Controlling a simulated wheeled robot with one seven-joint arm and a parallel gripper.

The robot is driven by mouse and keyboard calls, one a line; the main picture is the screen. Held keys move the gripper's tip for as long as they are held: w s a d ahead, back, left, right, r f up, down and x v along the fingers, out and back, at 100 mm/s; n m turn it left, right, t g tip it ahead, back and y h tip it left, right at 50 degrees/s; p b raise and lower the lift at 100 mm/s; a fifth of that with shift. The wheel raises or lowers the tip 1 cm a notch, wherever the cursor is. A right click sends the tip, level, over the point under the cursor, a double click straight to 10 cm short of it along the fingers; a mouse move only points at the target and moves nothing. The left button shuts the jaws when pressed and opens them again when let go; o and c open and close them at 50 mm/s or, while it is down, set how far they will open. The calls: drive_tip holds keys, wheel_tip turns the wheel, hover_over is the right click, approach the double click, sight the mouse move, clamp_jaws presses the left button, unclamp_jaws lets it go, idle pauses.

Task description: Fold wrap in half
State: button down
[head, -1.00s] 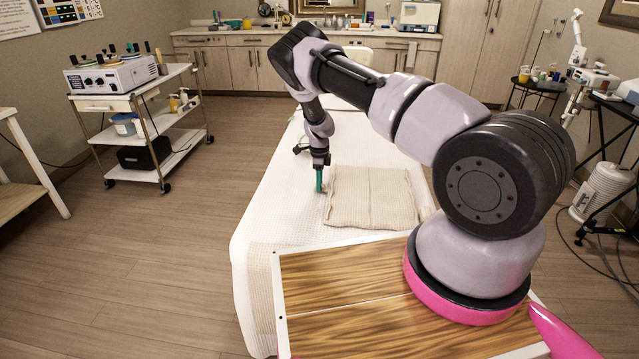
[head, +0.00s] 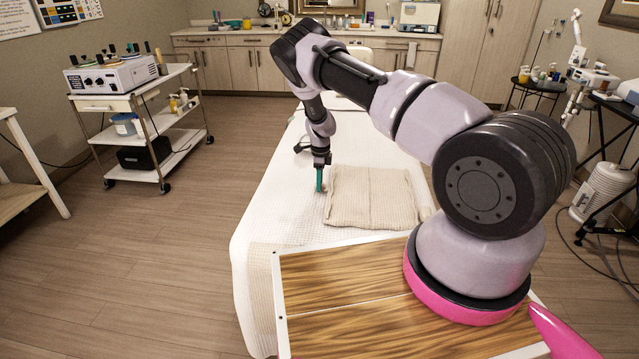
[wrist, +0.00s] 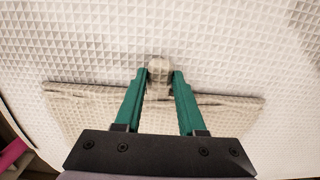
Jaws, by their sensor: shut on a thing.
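The wrap (head: 370,198) is a beige ribbed cloth lying flat, roughly square, on the white covered bed; a crease runs down its middle. My gripper (head: 321,190) points down at the wrap's left edge. In the wrist view my gripper (wrist: 160,74) has its two green fingers shut on a small round beige bit, which seems to be a tab at the edge of the wrap (wrist: 80,94). The rest of the wrap lies partly hidden under the fingers and the gripper body.
The bed's white waffle cover (head: 280,205) is clear left of the wrap. My wooden-topped base stands in front. A white trolley (head: 150,125) with a warmer (head: 110,75) is at the left, away from the bed. A black stand (head: 615,130) is at the right.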

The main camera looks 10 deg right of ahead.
sight(336, 188)
drive_tip(key=s+d+r+t+y, duration=0.2)
drive_tip(key=d+r+y, duration=0.45)
drive_tip(key=r, duration=0.45)
drive_tip(key=s+d+r+t+y, duration=0.1)
drive_tip(key=s+d+r+y, duration=0.1)
drive_tip(key=d+y, duration=0.2)
drive_tip(key=s+d+r+t+y, duration=0.2)
drive_tip(key=d+y, duration=0.3)
drive_tip(key=d, duration=0.3)
drive_tip(key=shift+d+r, duration=0.15)
drive_tip(key=shift+r, duration=0.3)
drive_tip(key=shift+s, duration=0.1)
drive_tip(key=shift+c, duration=2.4)
unclamp_jaws()
drive_tip(key=v, duration=1)
drive_tip(key=shift+d, duration=0.4)
drive_tip(key=shift+s+f, duration=0.1)
